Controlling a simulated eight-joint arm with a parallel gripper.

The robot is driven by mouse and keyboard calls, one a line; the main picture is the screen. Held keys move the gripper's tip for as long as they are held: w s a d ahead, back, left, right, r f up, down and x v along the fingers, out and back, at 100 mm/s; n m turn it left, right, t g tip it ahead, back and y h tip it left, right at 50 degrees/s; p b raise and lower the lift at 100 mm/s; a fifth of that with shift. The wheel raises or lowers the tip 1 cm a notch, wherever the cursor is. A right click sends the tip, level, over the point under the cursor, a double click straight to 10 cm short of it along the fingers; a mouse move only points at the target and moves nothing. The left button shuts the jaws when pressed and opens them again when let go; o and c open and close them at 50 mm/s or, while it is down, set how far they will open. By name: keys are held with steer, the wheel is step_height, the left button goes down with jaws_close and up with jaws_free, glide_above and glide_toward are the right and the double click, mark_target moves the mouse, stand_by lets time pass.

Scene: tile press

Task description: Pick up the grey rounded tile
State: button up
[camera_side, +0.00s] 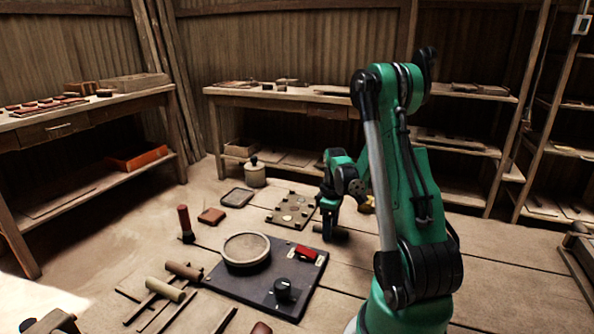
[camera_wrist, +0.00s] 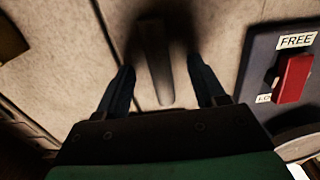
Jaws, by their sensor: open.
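The black board (camera_side: 240,290) carries a round pale mould (camera_side: 246,250), a red switch (camera_side: 305,254) marked FREE and a black knob (camera_side: 284,290). A grey-and-brown plate with discs (camera_side: 291,210), a red-brown tile (camera_side: 211,216), a dark-rimmed flat piece (camera_side: 237,198) and a lidded jar (camera_side: 255,174) stand behind.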

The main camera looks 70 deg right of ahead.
jaws_close()
steer(key=shift+r, duration=0.1)
